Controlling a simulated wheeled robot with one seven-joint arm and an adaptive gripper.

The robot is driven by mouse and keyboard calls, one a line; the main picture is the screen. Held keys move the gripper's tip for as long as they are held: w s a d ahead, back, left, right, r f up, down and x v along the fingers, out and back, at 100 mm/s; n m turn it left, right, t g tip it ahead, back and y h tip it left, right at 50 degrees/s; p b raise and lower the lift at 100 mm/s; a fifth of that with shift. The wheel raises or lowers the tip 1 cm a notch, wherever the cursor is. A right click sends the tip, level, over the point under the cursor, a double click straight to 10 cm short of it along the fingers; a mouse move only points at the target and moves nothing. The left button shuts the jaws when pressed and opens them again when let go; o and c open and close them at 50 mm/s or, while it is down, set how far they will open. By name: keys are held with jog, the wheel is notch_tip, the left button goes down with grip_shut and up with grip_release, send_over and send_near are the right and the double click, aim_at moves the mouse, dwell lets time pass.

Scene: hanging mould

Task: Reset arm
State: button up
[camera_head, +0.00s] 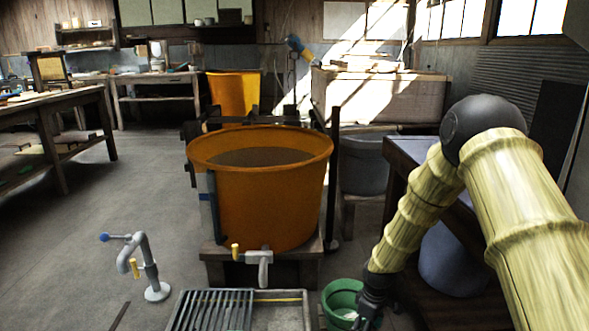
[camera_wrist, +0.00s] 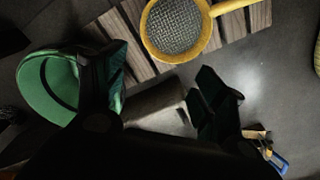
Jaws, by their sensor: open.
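My gripper (camera_head: 371,303) points down at the lower right of the head view, at the end of my bamboo-like arm. In the wrist view its two dark fingers (camera_wrist: 155,82) are spread apart, with nothing visible held between them. A round mesh with a yellow rim and handle (camera_wrist: 178,28) lies on wooden slats at the top of the wrist view, apart from the fingers. A green bucket (camera_head: 341,294) is just left of my gripper in the head view. The bucket (camera_wrist: 40,85) is partly hidden by the left finger in the wrist view.
A large orange tub (camera_head: 262,195) stands on a wooden base in the middle. A grey tray with a slatted rack (camera_head: 280,311) is in front. A grey pipe stand (camera_head: 150,265) is at left. A dark table (camera_head: 405,150) is beside my arm.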

jog(key=s+f+m+p, duration=0.1)
jog(key=s+f+m, duration=0.1)
jog(key=s+f, duration=0.35)
jog(key=s+a+f+m+p, duration=0.1)
jog(key=s+f, duration=0.1)
jog(key=s, duration=0.7)
jog(key=s+f+m, duration=0.2)
jog(key=s+f, duration=0.1)
jog(key=s, duration=0.4)
jog(key=s+d+r+m+p, duration=0.15)
jog(key=s+m, duration=0.35)
jog(key=s, duration=1.6)
notch_tip(320, 180, up, 38)
jog(key=p, duration=3.8)
jog(key=shift+s+d+p, duration=0.15)
jog(key=shift+d+p, duration=0.1)
jog(key=shift+p, duration=0.15)
jog(key=shift+c, duration=0.3)
